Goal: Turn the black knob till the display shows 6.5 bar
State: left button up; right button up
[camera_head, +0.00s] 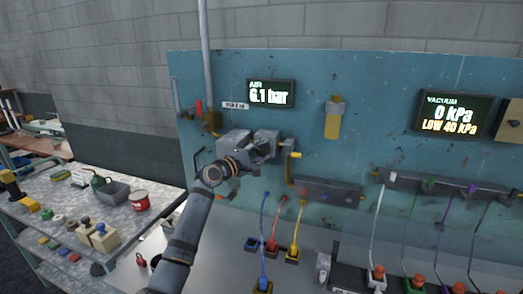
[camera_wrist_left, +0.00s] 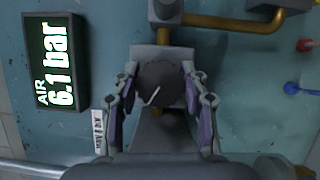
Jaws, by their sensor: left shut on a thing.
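The black knob (camera_wrist_left: 161,88) sits between the two fingers of my left gripper (camera_wrist_left: 162,98) in the left wrist view, with a pale mark line on its face. The left gripper is shut on the knob; in the head view the gripper (camera_head: 262,148) is at the grey regulator body (camera_head: 234,143) on the teal panel and mostly hides the knob. The AIR display (camera_head: 270,94) above it reads 6.1 bar; it also shows, turned sideways, in the left wrist view (camera_wrist_left: 55,62). My right gripper is not in view.
The vacuum display (camera_head: 455,113) reads 0 kPa, LOW 40 kPa. Brass piping (camera_wrist_left: 235,22) runs close by the knob. Blue, red and yellow tubes (camera_head: 264,225) hang below to the right.

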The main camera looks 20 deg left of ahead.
pick_arm(q)
jog(key=shift+m, duration=0.4)
jog(key=o, duration=1.1)
jog(key=shift+o, duration=0.2)
jog(key=v, duration=1.2)
jog(key=shift+r, duration=0.1)
